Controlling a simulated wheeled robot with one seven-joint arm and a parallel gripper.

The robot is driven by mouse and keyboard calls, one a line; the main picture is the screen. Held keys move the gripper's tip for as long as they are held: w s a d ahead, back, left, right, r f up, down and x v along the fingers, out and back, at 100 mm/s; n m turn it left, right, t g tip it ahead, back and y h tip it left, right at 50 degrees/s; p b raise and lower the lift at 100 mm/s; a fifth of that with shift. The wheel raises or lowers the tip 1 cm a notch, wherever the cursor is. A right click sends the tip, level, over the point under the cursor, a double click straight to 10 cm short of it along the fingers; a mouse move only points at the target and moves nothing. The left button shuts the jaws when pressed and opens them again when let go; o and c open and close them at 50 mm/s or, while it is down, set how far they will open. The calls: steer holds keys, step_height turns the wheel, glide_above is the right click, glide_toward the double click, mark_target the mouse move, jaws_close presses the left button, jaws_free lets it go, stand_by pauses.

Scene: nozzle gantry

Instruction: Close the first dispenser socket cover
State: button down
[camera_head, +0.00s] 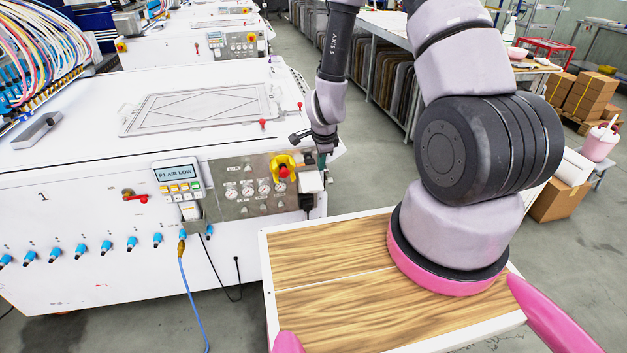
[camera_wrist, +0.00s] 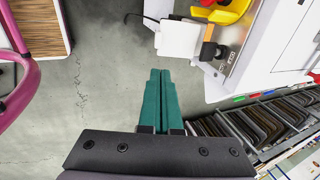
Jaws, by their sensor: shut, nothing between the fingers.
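A white socket box with its cover (camera_head: 310,181) sits at the right end of the control panel on the white machine. In the wrist view the white cover (camera_wrist: 179,38) stands out from the panel over the floor; its exact angle is hard to tell. A black plug (camera_head: 306,202) with a cable hangs below the box, and a dark fitting (camera_wrist: 209,50) shows beside the cover. My gripper (camera_head: 321,160) is just above and right of the box. In the wrist view its green fingers (camera_wrist: 160,73) are together and empty, apart from the cover.
A yellow-and-red emergency stop (camera_head: 283,167) is close to the socket box. Left of it are gauges (camera_head: 248,189) and a small display (camera_head: 175,174). My wood-topped base deck is in front. Racks of dark frames (camera_wrist: 255,122) stand behind; grey floor is open between.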

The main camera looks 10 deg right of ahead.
mark_target(314, 188)
steer(key=shift+g+y, duration=0.3)
steer(key=shift+g, duration=0.1)
steer(key=x, duration=0.7)
steer(key=a+x, duration=0.1)
steer(key=x, duration=0.2)
steer(key=shift+w+f, duration=0.15)
steer(key=shift+f, duration=0.15)
steer(key=shift+f, duration=0.1)
